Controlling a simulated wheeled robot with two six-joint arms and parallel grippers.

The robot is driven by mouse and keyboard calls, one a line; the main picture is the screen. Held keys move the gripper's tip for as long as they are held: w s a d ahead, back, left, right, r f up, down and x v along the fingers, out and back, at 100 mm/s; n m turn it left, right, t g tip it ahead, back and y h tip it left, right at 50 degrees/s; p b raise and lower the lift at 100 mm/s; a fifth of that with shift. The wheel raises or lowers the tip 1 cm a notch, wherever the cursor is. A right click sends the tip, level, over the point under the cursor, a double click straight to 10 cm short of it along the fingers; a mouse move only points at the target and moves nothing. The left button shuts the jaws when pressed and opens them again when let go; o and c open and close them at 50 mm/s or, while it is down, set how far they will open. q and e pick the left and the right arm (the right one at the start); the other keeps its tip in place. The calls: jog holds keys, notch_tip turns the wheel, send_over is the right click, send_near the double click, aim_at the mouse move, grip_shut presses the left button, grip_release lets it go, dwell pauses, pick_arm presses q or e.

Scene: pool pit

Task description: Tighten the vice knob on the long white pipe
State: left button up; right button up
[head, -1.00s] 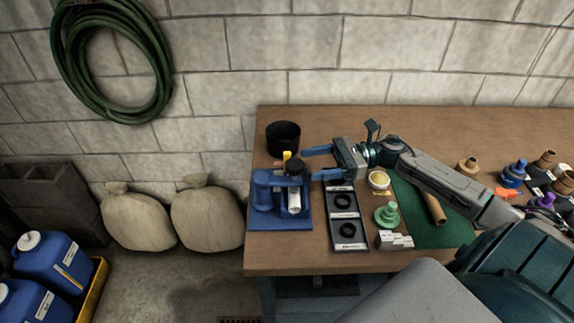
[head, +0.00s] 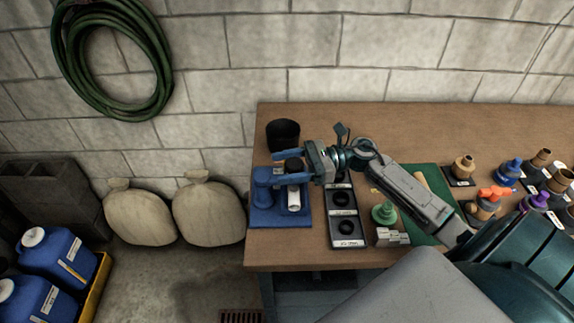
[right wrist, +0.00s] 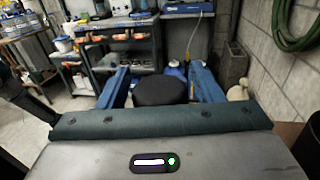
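The blue vice (head: 263,196) stands on a blue base at the left end of the bench. A white pipe (head: 294,201) sits in it, its end towards me. The round black vice knob (head: 293,164) is on top; it also shows in the right wrist view (right wrist: 161,92). My right gripper (head: 278,168) is over the vice, its two blue fingers on either side of the knob. The right wrist view shows a gap between the knob and each finger, so the gripper is open. My left gripper is out of view.
A black cup (head: 283,134) stands behind the vice. A black tray with rings (head: 342,228), a green fitting (head: 384,213) and white blocks (head: 391,237) lie to its right. Several fittings stand farther right. The back of the bench is clear.

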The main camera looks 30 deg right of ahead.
jog(key=c, duration=0.8)
jog(key=shift+m+t+h, duration=0.3)
jog(key=shift+m+t, duration=0.1)
jog(key=shift+t, duration=0.2)
